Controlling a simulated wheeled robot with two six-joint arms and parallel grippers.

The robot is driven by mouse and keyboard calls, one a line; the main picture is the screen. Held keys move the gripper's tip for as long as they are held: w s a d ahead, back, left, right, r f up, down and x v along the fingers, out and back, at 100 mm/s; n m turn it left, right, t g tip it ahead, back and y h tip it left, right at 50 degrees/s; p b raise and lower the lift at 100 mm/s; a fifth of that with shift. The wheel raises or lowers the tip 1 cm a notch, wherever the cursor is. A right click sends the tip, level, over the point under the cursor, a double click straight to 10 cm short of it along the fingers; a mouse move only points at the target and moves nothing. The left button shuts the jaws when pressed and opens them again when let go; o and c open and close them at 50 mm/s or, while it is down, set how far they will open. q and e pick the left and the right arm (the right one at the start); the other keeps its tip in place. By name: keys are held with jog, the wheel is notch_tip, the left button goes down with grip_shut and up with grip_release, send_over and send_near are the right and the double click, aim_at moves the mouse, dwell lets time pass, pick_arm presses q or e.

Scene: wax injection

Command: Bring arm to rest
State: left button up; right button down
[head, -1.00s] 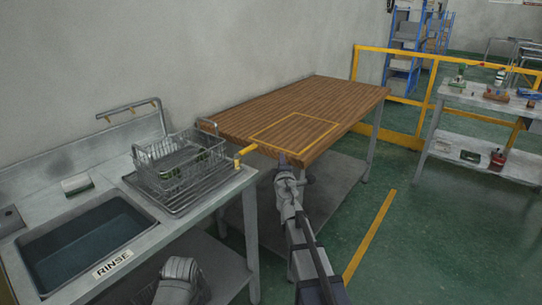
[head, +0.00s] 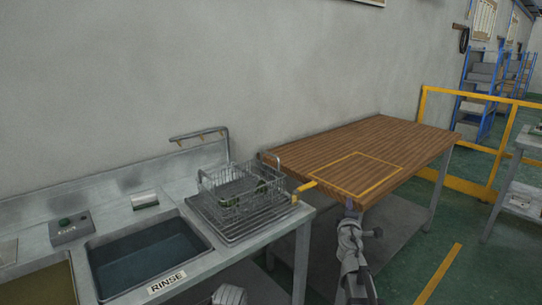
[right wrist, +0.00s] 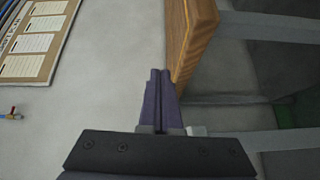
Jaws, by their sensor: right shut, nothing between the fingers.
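My right gripper (head: 352,207) is at the near edge of the wooden table (head: 400,148), just below the yellow outlined square on its top. In the right wrist view its two dark purple fingers (right wrist: 159,88) lie together with nothing between them, beside the table's wooden edge (right wrist: 192,40). I cannot tell whether the fingers touch the edge. A grey link of my other arm shows at the bottom of the head view. My left gripper is out of view.
A yellow railing (head: 430,105) and blue shelves (head: 480,95) are at the right. Green floor (head: 425,245) lies open right of the arm.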

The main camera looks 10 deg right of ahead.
jog(key=s+a+f+m+g+y+p, duration=0.1)
jog(key=s+a+m+g+p, duration=0.3)
jog(key=s+a+g+p, duration=0.4)
jog(key=s+a+f+m+g+y+p, duration=0.1)
jog(key=s+a+m+g+y+p, duration=0.2)
jog(key=s+a+g+p, duration=0.6)
jog(key=s+a+m, duration=0.1)
jog(key=s+a, duration=0.4)
jog(key=s, duration=0.3)
jog(key=s+a+m, duration=0.1)
jog(key=s+a, duration=0.5)
jog(key=s, duration=0.2)
jog(key=shift+a+f+y+p, duration=0.3)
jog(key=shift+f+y, duration=0.05)
jog(key=shift+y, duration=0.05)
jog(key=shift+s, duration=0.1)
